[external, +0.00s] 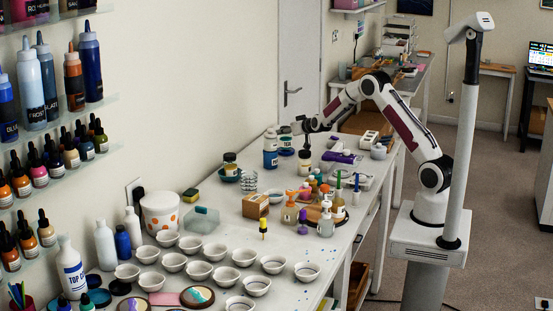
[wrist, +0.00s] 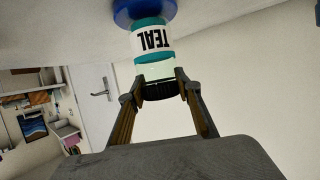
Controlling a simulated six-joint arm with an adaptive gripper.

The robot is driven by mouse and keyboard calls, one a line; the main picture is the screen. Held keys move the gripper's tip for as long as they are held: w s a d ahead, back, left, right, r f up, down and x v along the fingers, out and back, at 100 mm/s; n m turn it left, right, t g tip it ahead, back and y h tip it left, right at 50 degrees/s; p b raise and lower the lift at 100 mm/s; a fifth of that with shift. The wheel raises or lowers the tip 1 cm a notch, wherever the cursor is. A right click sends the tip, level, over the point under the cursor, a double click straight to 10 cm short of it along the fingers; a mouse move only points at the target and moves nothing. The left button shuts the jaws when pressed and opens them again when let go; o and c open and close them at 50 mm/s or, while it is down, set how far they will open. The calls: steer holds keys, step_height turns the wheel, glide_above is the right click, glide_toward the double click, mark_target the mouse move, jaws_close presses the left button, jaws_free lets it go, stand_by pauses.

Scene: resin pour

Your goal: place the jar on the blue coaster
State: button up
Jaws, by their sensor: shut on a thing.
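The jar (wrist: 153,42) has a white label reading TEAL, a teal band at its base and a dark lid. It appears upside down in the wrist view, with the table at the top. My gripper (wrist: 158,86) is shut on its lid end. The blue coaster (wrist: 145,10) shows right at the jar's base. The jar looks upright over it, but I cannot tell whether they touch. In the external view, my gripper (external: 298,126) is at the far part of the bench, with the jar (external: 286,141) small below it.
A blue-and-white bottle (external: 270,152) stands just left of the jar, and a dark-capped bottle (external: 305,161) stands in front.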

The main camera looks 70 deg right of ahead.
steer(key=shift+f, duration=0.15)
steer(key=o, duration=1.1)
steer(key=shift+f, duration=0.1)
steer(key=shift+r, duration=0.2)
steer(key=shift+s+a+r, duration=0.1)
steer(key=shift+s+a, duration=0.05)
steer(key=shift+v, duration=5.8)
